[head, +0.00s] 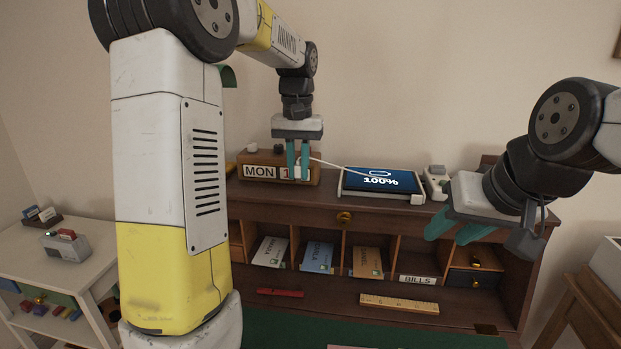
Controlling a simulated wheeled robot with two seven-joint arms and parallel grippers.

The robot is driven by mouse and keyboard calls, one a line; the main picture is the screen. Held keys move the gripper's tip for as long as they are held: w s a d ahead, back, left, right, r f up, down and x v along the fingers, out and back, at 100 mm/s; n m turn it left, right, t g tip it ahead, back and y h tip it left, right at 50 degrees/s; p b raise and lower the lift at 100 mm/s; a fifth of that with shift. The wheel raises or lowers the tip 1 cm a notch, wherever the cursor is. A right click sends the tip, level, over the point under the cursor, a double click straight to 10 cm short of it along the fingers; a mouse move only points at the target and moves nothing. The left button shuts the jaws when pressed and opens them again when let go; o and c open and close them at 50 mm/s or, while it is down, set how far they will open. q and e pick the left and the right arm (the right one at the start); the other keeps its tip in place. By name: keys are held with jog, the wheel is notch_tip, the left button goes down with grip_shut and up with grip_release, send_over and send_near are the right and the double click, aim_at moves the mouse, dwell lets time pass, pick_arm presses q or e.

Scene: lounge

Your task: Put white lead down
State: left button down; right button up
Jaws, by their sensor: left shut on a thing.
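My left gripper (298,176) is shut on the end of the white lead (327,162), at the top of the desk hutch in front of the calendar block (262,172). The lead runs right from the fingers toward the tablet (380,180). The tablet lies tilted in a pale stand and its screen reads 100%. Whether the lead's far end joins the tablet is too small to tell. My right gripper (449,236) is open and empty in front of the hutch's right side.
The hutch top (330,200) has bare strips around the tablet stand. A small pale device (436,182) stands right of the tablet. Below, pigeonholes hold envelopes (318,256); a ruler (399,303) and a red item (280,292) lie lower. A white shelf unit (88,270) stands left.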

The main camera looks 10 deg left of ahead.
aim_at(299, 192)
pick_arm(q)
jog(key=shift+w+a+f, duration=0.1)
jog(key=shift+w+a, duration=0.1)
jog(key=shift+w, duration=0.9)
jog(key=shift+w+f, duration=0.1)
jog(key=shift+f, duration=1.65)
jog(key=shift+f, duration=0.1)
jog(key=c, duration=1.3)
grip_release()
jog(key=shift+c, duration=0.2)
